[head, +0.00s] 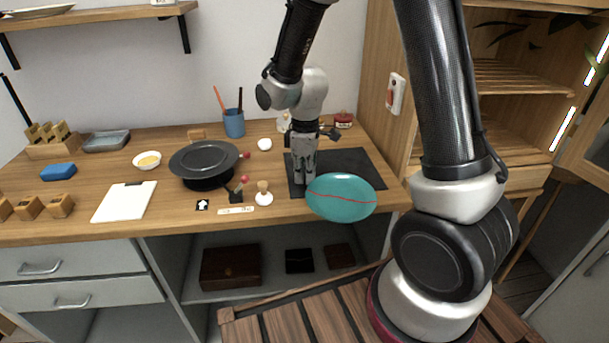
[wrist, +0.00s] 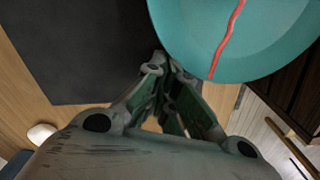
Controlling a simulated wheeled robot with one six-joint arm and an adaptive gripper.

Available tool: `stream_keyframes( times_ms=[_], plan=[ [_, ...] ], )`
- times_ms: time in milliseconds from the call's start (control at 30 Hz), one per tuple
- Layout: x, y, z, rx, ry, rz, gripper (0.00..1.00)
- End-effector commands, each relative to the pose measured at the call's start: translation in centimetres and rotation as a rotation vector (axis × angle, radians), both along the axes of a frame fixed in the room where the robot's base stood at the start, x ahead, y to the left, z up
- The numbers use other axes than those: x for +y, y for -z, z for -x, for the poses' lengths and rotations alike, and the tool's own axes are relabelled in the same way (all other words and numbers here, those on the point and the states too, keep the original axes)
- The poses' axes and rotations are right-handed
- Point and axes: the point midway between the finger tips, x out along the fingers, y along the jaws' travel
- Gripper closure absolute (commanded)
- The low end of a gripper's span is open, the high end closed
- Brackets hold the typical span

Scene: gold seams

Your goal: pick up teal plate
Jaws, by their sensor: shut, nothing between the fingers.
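The teal plate (head: 341,188) has a thin red wavy seam across it. In the head view it is at the front edge of the counter, partly over the dark mat, and its near part shows past the edge. In the wrist view the plate (wrist: 275,45) fills the upper right, its rim close to the fingertips. My gripper (head: 300,182) points down just left of the plate, over the dark mat. The fingers (wrist: 172,75) are shut with nothing between them. I cannot tell whether a fingertip touches the rim.
The dark mat (head: 365,163) lies under the gripper. Left of it are a small wooden-knobbed white piece (head: 264,198), a black pan (head: 203,158), a white board (head: 124,203) and a blue cup (head: 234,124). A wooden shelf unit (head: 510,100) stands on the right.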

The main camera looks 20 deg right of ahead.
Motion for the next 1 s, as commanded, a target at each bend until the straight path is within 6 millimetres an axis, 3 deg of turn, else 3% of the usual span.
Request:
stream_keyframes(
  times_ms=[433,667,1000],
  plan=[
    [0.1,0.0,-0.1,0.001,0.000,0.001,1.00],
    [1.6,0.1,-1.6,0.000,0.004,0.000,1.00],
    [1.6,-7.6,-1.7,-0.003,0.006,-0.001,1.00]
  ],
)
